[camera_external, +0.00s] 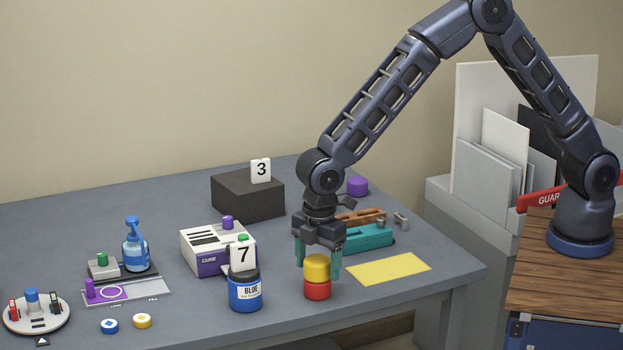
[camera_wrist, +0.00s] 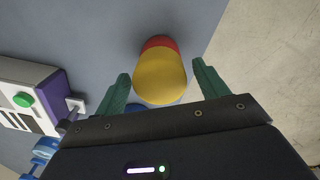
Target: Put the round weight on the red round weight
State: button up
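The yellow round weight (camera_external: 317,266) rests on top of the red round weight (camera_external: 317,290) near the table's front edge, and the two look roughly lined up. My gripper (camera_external: 318,279) points down over the stack, with its teal fingers on either side of the yellow weight. In the wrist view the yellow weight (camera_wrist: 159,78) lies just beyond and between the fingers of my gripper (camera_wrist: 161,68), with a gap to each finger. The gripper is open. Only a strip of the red weight (camera_wrist: 159,42) shows there. A purple round weight (camera_external: 357,186) stands farther back.
A blue jar (camera_external: 244,292) with a number 7 tag stands left of the stack. A white and purple box (camera_external: 208,262) is behind it. A teal block (camera_external: 369,239) and a yellow sheet (camera_external: 389,269) lie to the right. A dark box (camera_external: 246,200) stands at the back.

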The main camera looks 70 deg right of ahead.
aim_at(319, 259)
jog(key=shift+r, duration=0.15)
notch_tip(319, 259, up, 12)
jog(key=shift+s, duration=0.15)
dwell(0.6)
jog(key=s+d+r+m+t, duration=0.1)
jog(key=s+d+r+m, duration=0.15)
jog(key=d+r, duration=0.5)
jog(key=s+d+r+m, duration=0.2)
jog(key=s+d+r, duration=0.2)
jog(key=d, duration=0.6)
jog(key=s+d+r+m+t, duration=0.1)
jog(key=s+d+r+m, duration=0.15)
jog(key=d+r, duration=0.5)
jog(key=s+d+m+t, duration=0.1)
jog(key=s+d+m, duration=0.2)
jog(key=s+d, duration=0.7)
jog(key=s+d+f+m+t, duration=0.1)
jog(key=s+d+m, duration=0.3)
jog(key=s+d, duration=0.5)
jog(key=s, duration=0.6)
jog(key=shift+d+f, duration=0.15)
jog(key=shift+d, duration=0.25)
